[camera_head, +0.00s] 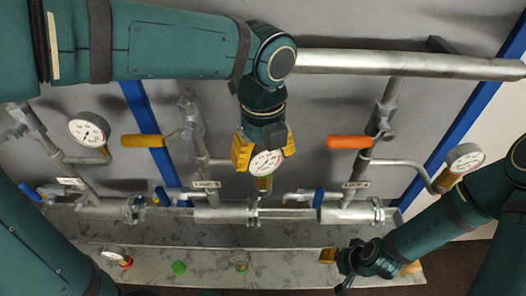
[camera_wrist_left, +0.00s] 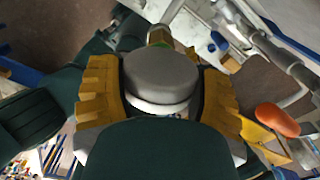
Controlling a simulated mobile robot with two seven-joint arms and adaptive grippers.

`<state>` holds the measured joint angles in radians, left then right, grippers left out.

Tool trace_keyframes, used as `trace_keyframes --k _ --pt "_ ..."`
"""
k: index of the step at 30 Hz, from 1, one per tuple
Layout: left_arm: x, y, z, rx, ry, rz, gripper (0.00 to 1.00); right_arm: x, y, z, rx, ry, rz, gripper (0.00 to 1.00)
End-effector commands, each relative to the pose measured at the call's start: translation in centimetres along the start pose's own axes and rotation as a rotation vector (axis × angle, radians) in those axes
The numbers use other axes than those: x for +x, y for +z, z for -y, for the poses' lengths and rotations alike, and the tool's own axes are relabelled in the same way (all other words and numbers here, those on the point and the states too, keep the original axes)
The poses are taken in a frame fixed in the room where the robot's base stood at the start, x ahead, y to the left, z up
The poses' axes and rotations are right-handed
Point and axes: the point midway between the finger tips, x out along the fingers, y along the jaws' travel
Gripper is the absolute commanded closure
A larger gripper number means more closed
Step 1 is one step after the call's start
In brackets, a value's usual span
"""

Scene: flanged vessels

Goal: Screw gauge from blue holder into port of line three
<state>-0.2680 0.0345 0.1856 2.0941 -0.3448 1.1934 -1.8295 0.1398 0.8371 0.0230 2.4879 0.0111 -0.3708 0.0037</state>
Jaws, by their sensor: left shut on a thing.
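My left gripper (camera_head: 264,150) is shut on a round white-faced gauge (camera_head: 265,163), dial toward the head camera and stem downward. In the left wrist view the gauge's grey back (camera_wrist_left: 160,75) sits between both yellow fingers, with a brass fitting (camera_wrist_left: 159,37) beyond it. The label of line three (camera_head: 207,184) is just left of and below the gauge. A side pipe (camera_head: 220,162) of this line runs toward the gauge; its end is hidden by my gripper. I cannot tell whether stem and port touch. My right gripper (camera_head: 342,268) is low at right, near the shelf; its opening is unclear.
Mounted gauges stand left (camera_head: 89,130) and right (camera_head: 465,158). An orange handle (camera_head: 349,142) and a yellow handle (camera_head: 143,141) flank the left gripper. On the shelf (camera_head: 210,257) are a gauge in a red holder (camera_head: 117,257) and a green holder (camera_head: 179,267). No blue holder is clearly visible.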

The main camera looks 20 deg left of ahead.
Motion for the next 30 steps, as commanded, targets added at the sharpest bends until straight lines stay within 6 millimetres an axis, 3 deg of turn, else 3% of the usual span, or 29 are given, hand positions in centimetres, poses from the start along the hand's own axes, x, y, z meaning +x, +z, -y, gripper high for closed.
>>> trace_keyframes --k 9,14,15,17,25,30 --pt "0.1 0.0 0.0 0.467 0.002 -0.001 0.74 0.0 0.0 0.0 0.000 0.000 0.000 0.53" --pt "0.2 0.0 0.0 0.616 0.001 -0.001 0.75 0.0 0.0 0.0 0.000 0.000 0.000 0.53" --pt "0.2 0.0 0.0 0.615 0.002 -0.001 0.19 0.0 0.0 0.0 0.000 0.000 0.000 0.53" --pt "0.2 0.0 0.0 0.613 0.001 -0.001 0.00 0.0 0.0 0.0 0.000 0.000 0.000 0.53" --pt "0.0 0.0 0.0 0.610 0.001 -0.001 0.00 0.0 0.0 0.0 0.000 0.000 0.000 0.53" --pt "-1.4 0.1 0.1 0.609 -0.003 0.003 0.00 0.0 0.0 0.0 0.000 0.000 0.000 0.53"
